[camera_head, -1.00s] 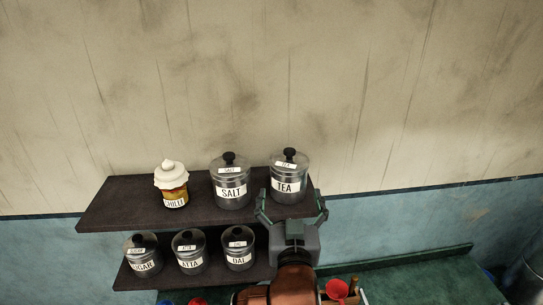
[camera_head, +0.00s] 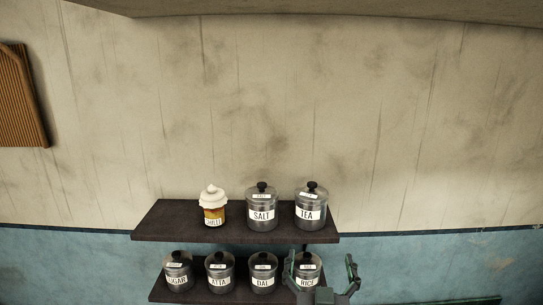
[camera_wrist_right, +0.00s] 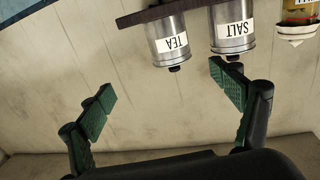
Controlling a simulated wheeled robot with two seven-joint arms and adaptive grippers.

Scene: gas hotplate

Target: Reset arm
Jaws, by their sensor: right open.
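My right gripper (camera_head: 321,274) is open and empty, low in the head view, in front of the lower shelf by the RICE jar (camera_head: 308,268). One finger overlaps that jar's left part in the picture. In the right wrist view the two green-padded fingers (camera_wrist_right: 168,102) are spread wide with nothing between them. The TEA jar (camera_head: 311,207) and SALT jar (camera_head: 262,207) stand on the upper shelf. They appear upside down in the wrist view, as the TEA jar (camera_wrist_right: 173,42) and SALT jar (camera_wrist_right: 232,32). My left gripper is not in view.
A chilli jar (camera_head: 213,207) with a white cloth top stands on the upper shelf (camera_head: 165,224). SUGAR (camera_head: 178,271), ATTA (camera_head: 220,272) and DAL (camera_head: 263,272) jars stand on the lower shelf. A brown ribbed board (camera_head: 20,98) is at far left. Wall to the right is bare.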

